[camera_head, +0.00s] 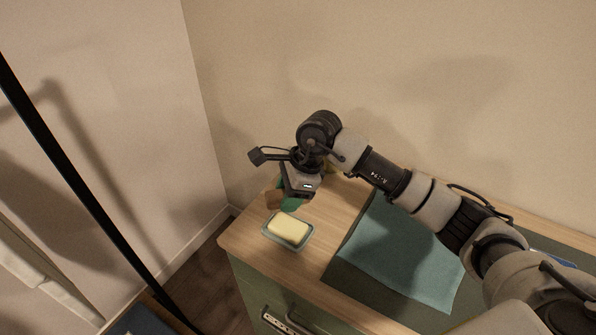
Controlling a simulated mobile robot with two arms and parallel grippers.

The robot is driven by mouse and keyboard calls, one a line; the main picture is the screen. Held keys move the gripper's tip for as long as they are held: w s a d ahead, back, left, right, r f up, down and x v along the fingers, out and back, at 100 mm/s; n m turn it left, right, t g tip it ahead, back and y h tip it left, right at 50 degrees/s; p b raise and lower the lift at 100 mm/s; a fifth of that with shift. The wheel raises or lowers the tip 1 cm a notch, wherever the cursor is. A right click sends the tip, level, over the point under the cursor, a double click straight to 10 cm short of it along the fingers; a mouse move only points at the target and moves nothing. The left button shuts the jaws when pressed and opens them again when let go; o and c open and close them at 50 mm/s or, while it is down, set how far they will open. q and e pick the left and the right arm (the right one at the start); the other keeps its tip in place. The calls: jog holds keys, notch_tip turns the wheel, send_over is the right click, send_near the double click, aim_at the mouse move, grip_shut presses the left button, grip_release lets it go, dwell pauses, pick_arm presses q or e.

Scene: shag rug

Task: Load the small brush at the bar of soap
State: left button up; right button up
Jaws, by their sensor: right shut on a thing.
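A pale yellow bar of soap (290,229) lies in a shallow blue-grey dish (304,243) near the left end of the wooden counter. My right gripper (294,199) is just behind the dish, pointing down, and is shut on the small brush. Only parts of the brush show: a brown piece (274,198) to the left of the gripper and a green piece (292,205) beneath it. The brush looks apart from the soap, but its exact tilt and height are hard to tell. My left gripper is out of view.
A teal cloth (401,252) covers the counter (258,243) to the right of the dish. A yellowish thing (331,168) shows partly behind my right wrist. Walls stand close behind and to the left. A drawer handle (285,322) is on the front.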

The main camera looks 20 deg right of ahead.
aim_at(282, 226)
jog(key=shift+a+f, duration=0.15)
jog(key=shift+f, duration=0.25)
jog(key=shift+f+b, duration=0.35)
jog(key=shift+w+f, duration=0.1)
jog(key=shift+f, duration=0.25)
jog(key=shift+f+b, duration=1.05)
jog(key=shift+f, duration=0.9)
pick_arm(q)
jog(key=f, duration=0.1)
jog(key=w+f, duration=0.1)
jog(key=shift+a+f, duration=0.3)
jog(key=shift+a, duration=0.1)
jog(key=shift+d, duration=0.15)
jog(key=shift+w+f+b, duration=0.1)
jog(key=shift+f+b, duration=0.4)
pick_arm(e)
jog(key=shift+f, duration=0.5)
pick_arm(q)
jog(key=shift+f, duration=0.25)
pick_arm(e)
jog(key=shift+f, duration=0.1)
